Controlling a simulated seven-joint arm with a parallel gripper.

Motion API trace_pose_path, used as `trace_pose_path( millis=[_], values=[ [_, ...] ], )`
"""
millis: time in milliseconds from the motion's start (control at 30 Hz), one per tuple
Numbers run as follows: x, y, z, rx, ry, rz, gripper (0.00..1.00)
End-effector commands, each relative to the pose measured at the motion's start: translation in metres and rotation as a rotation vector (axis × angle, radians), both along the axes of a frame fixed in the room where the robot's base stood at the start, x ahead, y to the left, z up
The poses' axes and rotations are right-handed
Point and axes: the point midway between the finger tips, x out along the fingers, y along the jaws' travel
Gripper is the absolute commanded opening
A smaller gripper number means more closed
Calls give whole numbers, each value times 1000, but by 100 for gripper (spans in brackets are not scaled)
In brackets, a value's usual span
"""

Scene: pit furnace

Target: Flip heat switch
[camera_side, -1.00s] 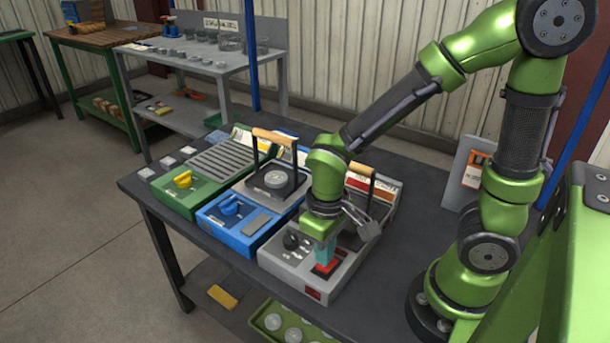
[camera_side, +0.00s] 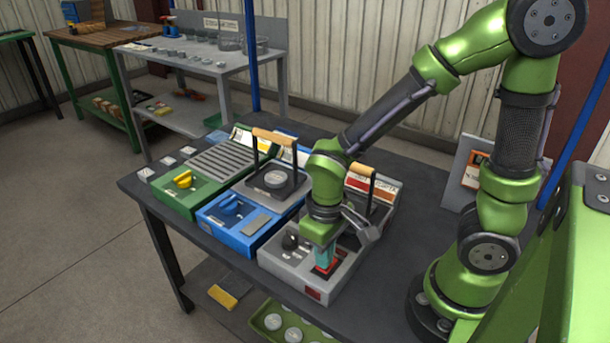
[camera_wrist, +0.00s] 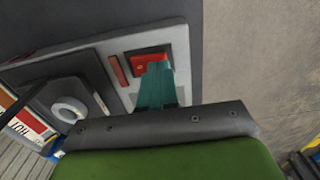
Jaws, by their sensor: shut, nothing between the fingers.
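The heat switch is a red rocker (camera_side: 329,268) on the top of the grey furnace unit (camera_side: 285,266), near its front right corner. The red rocker also shows in the wrist view (camera_wrist: 148,63). My gripper (camera_side: 324,264) points down with its teal fingers shut and empty. In the wrist view the fingertips (camera_wrist: 156,68) overlap the near edge of the red rocker, at or just above it; I cannot tell whether they touch. The fingers hide part of the rocker.
A black knob (camera_side: 290,240) sits left of the switch on the grey unit. Behind it stands a wooden-handled lid (camera_side: 360,170), close to my wrist. A blue unit (camera_side: 232,230) and a green unit (camera_side: 185,205) stand to the left. The table's front right is clear.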

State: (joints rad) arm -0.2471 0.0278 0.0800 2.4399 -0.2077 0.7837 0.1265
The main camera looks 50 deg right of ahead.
Motion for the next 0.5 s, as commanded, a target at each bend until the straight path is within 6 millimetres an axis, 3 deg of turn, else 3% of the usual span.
trace_pose_path(
  millis=[500],
  values=[
    [0,0,-8,0,0,1,0]
  ],
)
